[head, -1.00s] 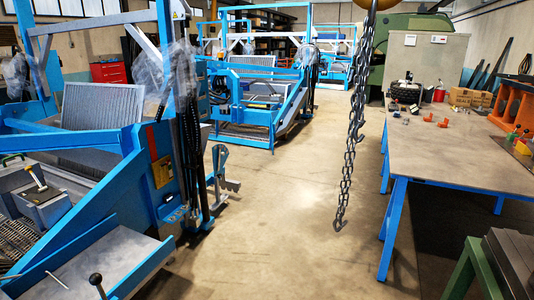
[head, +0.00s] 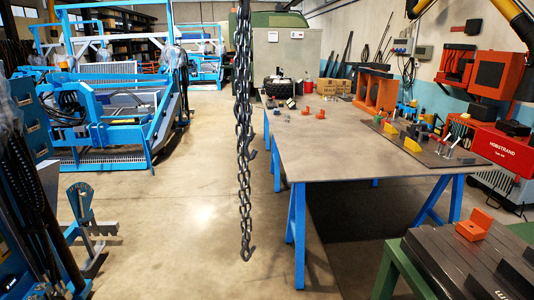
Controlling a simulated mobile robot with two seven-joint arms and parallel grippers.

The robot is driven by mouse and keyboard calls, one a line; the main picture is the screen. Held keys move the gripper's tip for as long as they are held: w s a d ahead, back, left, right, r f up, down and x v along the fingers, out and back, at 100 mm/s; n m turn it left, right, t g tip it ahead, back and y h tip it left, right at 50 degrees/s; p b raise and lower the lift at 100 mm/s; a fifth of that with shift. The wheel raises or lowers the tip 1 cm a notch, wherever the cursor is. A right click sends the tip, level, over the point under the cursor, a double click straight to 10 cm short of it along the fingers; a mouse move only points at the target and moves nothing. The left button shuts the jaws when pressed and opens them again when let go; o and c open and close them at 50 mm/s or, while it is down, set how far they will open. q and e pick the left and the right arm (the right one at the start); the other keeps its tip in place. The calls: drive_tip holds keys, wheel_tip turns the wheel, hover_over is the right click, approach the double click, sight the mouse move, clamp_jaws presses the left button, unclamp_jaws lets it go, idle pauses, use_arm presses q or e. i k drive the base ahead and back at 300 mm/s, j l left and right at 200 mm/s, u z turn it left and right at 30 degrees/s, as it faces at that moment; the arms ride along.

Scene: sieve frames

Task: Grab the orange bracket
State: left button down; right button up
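Several orange pieces show in the head view, and I cannot tell for sure which one the task means. An L-shaped orange bracket (head: 475,225) lies on a dark slab on a green stand at the lower right. Two small orange brackets (head: 320,114) (head: 306,111) sit on the far left part of the grey worktable. A larger orange frame (head: 375,92) stands at the table's back. Neither of my grippers is in view.
The grey worktable (head: 350,155) has blue legs and tools along its right side. A hanging chain (head: 243,150) with hooks is in front of its left side. The green stand (head: 408,268) is at the lower right. Blue machines (head: 110,110) stand left; open floor (head: 190,210) lies between.

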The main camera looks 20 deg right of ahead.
sight(475, 229)
drive_tip(key=i+z, duration=0.35)
drive_tip(key=z, duration=0.15)
drive_tip(key=i+j+z, duration=0.2)
drive_tip(key=z, duration=0.25)
drive_tip(key=i+j+z, duration=0.3)
drive_tip(key=z, duration=0.2)
drive_tip(key=i+j+z, duration=0.45)
drive_tip(key=k+l, duration=0.05)
drive_tip(key=k, duration=0.05)
